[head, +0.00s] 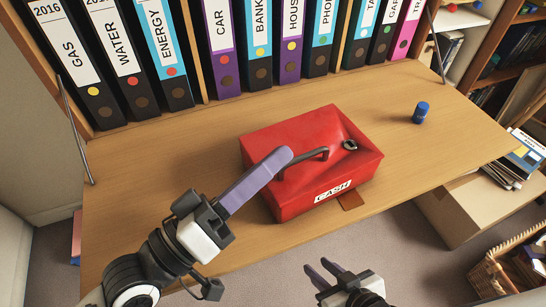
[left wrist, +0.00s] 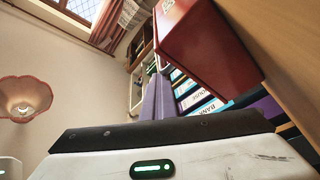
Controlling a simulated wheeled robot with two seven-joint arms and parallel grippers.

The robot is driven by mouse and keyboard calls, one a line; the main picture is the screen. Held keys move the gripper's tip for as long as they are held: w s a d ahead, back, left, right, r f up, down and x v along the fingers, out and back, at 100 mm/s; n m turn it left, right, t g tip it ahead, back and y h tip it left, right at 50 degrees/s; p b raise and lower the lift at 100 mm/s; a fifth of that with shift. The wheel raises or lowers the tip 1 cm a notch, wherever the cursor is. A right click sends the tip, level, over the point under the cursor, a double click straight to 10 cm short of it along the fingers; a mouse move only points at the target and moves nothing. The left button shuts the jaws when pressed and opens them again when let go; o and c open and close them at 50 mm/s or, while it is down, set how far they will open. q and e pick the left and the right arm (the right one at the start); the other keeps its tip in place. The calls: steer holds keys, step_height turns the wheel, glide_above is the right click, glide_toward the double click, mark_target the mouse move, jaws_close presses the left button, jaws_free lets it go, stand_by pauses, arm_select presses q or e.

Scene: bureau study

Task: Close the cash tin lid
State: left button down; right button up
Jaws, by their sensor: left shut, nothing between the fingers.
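The red cash tin (head: 318,128) stands on the wooden desk, with a CASH label on its front. Its lid lies down over the box, with a dark handle (head: 318,154) on top; I see no clear gap, but cannot tell if it is fully seated. My left gripper (head: 284,156) is shut and empty, its purple fingers reaching over the tin's left front part, by the handle. Contact is unclear. In the left wrist view, the tin (left wrist: 205,45) is beside the purple fingers (left wrist: 158,98). My right gripper (head: 321,267) is open and empty, low in front of the desk.
Several ring binders (head: 165,55) line the back of the desk. A small blue object (head: 421,112) stands right of the tin. Stays (head: 75,130) run at the desk's sides. The desk top (head: 150,170) left of the tin is clear. A wicker basket (head: 490,275) is at lower right.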

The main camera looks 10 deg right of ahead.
arm_select(q)
steer(key=shift+f, duration=0.25)
steer(key=shift+r+p, duration=0.3)
steer(key=r+p, duration=0.3)
steer(key=r, duration=0.1)
steer(key=shift+w+p, duration=0.35)
steer(key=shift+p, duration=0.05)
steer(key=w+f+b+v, duration=0.1)
steer(key=b+v, duration=0.2)
steer(key=v, duration=0.7)
steer(key=shift+w+a, duration=0.35)
steer(key=shift+a, duration=0.1)
